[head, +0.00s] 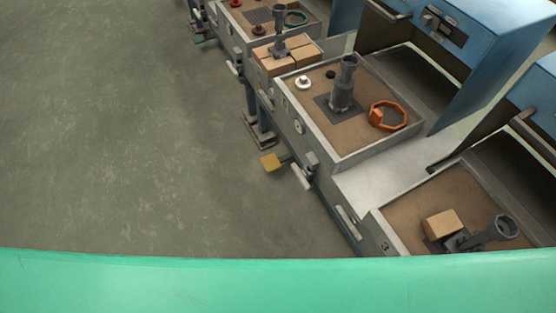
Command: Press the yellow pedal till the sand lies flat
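A yellow pedal (270,162) sticks out near the floor, left of the middle sand station. Brown sand (312,119) fills the tray of that station (342,165). A grey stem with a cup-shaped top (345,85) stands upright on a dark square plate in it. An orange octagonal ring (389,115), a white round piece (303,83) and a small dark knob sit on the sand. The surface looks mostly level, but its fine shape is too small to judge. Neither gripper shows in the head view.
A nearer sand station (450,190) holds a tan block (441,224) and a tilted grey stem (490,233). Tan blocks (285,58) lie beyond the middle tray. Blue hooded machines (490,40) stand at the right. The grey floor (120,130) at the left is clear.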

